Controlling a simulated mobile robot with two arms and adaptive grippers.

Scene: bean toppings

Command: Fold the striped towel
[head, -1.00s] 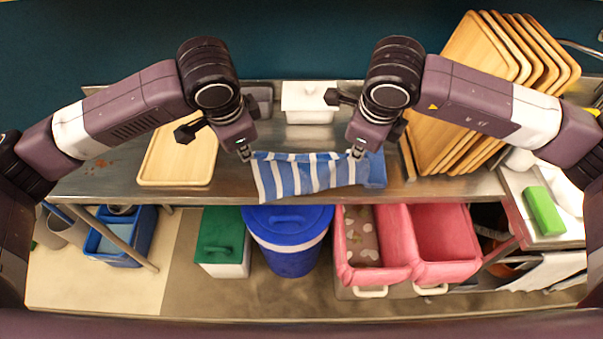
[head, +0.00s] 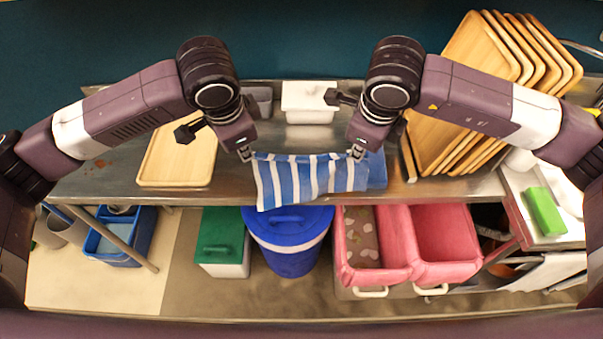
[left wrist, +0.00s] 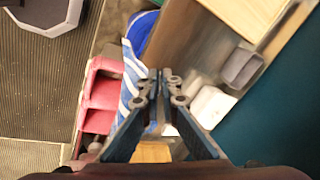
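The blue-and-white striped towel (head: 310,180) hangs between my two grippers at the front edge of the metal counter, its lower part spread toward me. My left gripper (head: 246,155) is shut on its upper left corner. My right gripper (head: 356,154) is shut on its upper right part. A plain blue part of the towel shows beside and behind the right gripper. In the left wrist view the left gripper's fingertips (left wrist: 160,75) are close together, with the towel (left wrist: 131,72) beside them; the pinched cloth is hard to make out.
A wooden tray (head: 158,180) lies left on the counter (head: 110,185). A white container (head: 309,103) stands behind the towel. Several wooden trays (head: 475,60) lean at the right. Below are a blue bin (head: 290,255), a green-lidded box (head: 222,240) and pink bins (head: 445,235).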

